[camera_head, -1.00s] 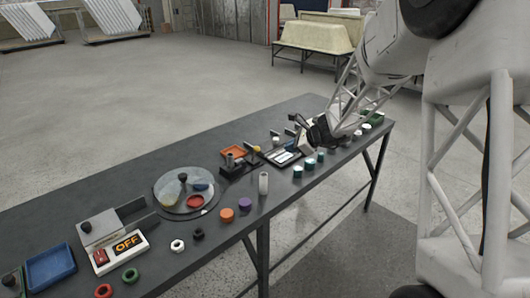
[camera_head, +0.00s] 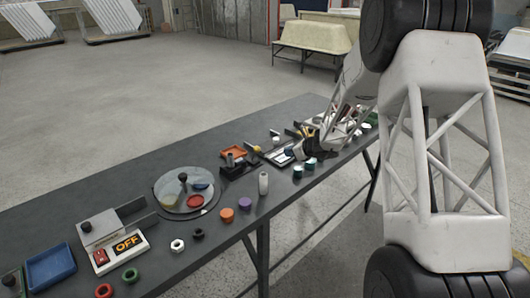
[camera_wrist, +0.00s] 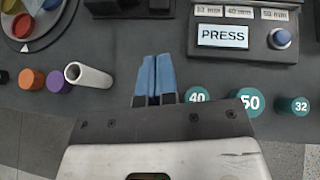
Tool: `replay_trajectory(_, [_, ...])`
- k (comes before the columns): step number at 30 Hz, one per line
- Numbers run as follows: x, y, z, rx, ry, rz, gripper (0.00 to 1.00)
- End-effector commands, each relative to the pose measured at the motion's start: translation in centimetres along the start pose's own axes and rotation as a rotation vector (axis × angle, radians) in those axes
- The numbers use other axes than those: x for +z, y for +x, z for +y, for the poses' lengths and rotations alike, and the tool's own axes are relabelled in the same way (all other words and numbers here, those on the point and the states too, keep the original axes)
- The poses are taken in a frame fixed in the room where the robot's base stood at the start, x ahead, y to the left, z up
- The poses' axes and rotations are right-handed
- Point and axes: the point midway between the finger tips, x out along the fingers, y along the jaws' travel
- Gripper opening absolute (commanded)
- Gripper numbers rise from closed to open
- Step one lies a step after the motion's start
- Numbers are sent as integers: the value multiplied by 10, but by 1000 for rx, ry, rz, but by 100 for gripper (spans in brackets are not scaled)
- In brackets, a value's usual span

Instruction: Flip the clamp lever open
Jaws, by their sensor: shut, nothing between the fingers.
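A black fixture with a short upright post (camera_head: 238,160) stands near the middle of the table, between the round turntable and the press panel. It may be the clamp; its lever cannot be made out clearly. In the wrist view a dark base (camera_wrist: 130,8) is cut off at the top edge, ahead and left of the fingers. My gripper (camera_wrist: 158,80) has its two blue fingers together, with nothing between them. It hangs over the table in front of the press panel, apart from the dark base. In the head view my gripper (camera_head: 297,151) is low over the table, its fingertips hard to see.
The press panel (camera_wrist: 238,37) with a blue button is ahead right. Teal cylinders marked 40 (camera_wrist: 197,95), 50 (camera_wrist: 249,102) and 32 (camera_wrist: 294,105) stand near the fingers. A white tube (camera_wrist: 88,75) and the turntable (camera_head: 168,193) are left. Bare table lies directly ahead.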

Motion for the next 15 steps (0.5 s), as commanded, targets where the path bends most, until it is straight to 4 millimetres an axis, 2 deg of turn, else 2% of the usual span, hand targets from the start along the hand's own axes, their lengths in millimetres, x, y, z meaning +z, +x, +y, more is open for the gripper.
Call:
replay_trajectory(8, [0, 0, 0, 1, -1, 0, 0])
replay_trajectory(15, [-1, 9, 0, 2, -1, 1, 0])
